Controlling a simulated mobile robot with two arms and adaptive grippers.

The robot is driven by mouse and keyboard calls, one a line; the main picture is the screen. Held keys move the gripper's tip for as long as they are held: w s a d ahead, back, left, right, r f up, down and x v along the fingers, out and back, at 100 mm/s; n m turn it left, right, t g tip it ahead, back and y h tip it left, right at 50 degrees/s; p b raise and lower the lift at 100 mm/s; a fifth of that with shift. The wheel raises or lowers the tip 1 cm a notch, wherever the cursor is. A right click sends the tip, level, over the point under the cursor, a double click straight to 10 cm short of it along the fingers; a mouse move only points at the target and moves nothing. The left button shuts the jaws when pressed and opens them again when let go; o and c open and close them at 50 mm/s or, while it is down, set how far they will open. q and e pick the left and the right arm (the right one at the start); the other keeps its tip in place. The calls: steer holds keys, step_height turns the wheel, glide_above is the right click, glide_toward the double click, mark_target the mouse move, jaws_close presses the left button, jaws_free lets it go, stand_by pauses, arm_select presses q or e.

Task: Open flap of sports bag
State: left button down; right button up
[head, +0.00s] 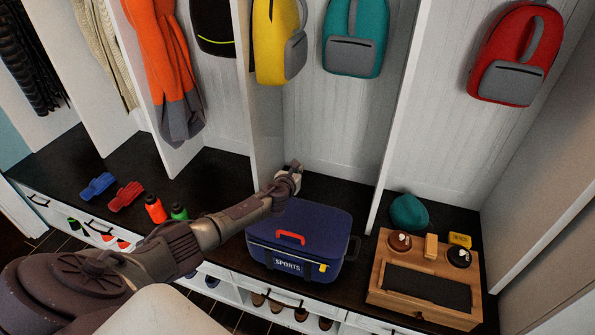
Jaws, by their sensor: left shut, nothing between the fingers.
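A dark blue sports bag (312,226) sits on the black bench in the middle cubby. It has a red handle on its top, a yellow tag at the front and the word SPORTS on its front face. Its top flap lies flat and looks closed. My left arm comes in from the left, and my left gripper (291,172) is shut and empty just behind the bag's far left corner. I cannot tell whether it touches the bag. My right gripper is not in view.
A wooden box (377,282) with brushes and tins stands right of the bag, with a teal beanie (408,212) behind it. An orange bottle (155,208) and a green bottle (179,212) stand left. White dividers (401,110) flank the cubby. Backpacks hang above.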

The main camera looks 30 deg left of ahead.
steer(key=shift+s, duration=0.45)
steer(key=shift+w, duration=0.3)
